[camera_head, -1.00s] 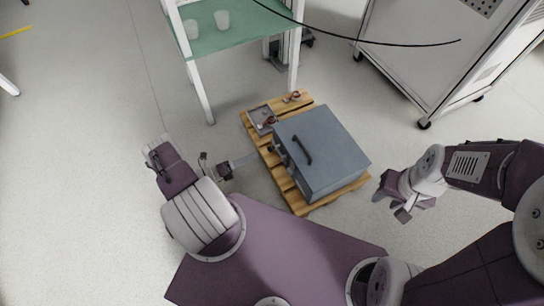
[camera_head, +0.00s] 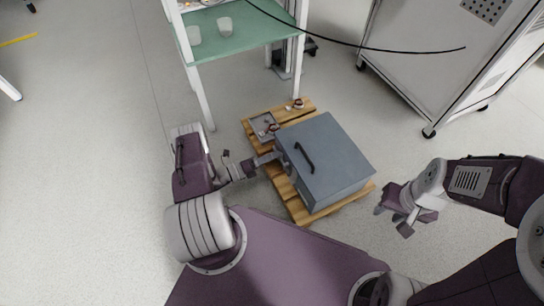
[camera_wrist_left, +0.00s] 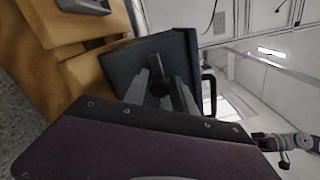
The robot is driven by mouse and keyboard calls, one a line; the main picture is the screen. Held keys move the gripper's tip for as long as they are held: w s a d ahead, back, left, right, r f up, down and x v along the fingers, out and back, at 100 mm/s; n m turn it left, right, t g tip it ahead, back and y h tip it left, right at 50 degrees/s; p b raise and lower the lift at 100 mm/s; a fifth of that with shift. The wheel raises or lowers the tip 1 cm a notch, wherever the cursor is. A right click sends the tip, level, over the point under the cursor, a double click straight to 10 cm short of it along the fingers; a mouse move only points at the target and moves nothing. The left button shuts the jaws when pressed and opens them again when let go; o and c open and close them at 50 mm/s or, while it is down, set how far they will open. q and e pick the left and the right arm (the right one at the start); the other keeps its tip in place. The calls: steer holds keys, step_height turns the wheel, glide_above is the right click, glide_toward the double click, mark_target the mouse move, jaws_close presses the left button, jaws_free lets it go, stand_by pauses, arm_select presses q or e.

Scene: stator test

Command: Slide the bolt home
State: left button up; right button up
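A blue-grey box (camera_head: 330,165) with a black handle (camera_head: 304,158) on top stands on a wooden pallet. My left gripper (camera_head: 271,157) is at the box's left side. The fingers are apart, and I see no clear contact with the knob. The rest of the bolt is hidden. My right gripper (camera_head: 394,216) is open and empty, right of the box above the floor.
The pallet (camera_head: 301,208) also carries a small grey tray (camera_head: 262,122) and small brown parts (camera_head: 298,103) behind the box. A green-topped shelf (camera_head: 240,38) stands behind, and a white cabinet (camera_head: 430,70) on wheels is at the back right.

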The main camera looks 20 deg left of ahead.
arm_select(q)
jaws_close()
stand_by(1.2)
